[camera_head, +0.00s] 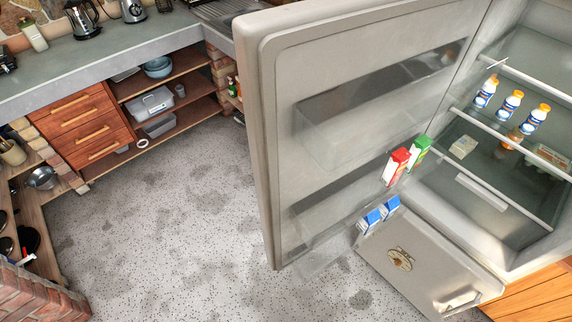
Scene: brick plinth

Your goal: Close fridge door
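The fridge door (345,75) stands wide open in the middle of the view, its inner side with clear shelves facing me. Cartons with red and green tops (397,166) and blue-topped cartons (382,213) stand at the door's shelves. The open fridge body (518,70) is at the right, with white bottles (510,104) and other food on its glass shelves. A lower door or drawer front (420,262) with a round emblem and a handle is below the fridge opening. My gripper is not in view.
A speckled floor (170,225) is clear to the left of the door. A counter (100,58) with kettles runs along the back left, over wooden drawers (82,122) and open shelves. A brick edge (40,298) is at the lower left.

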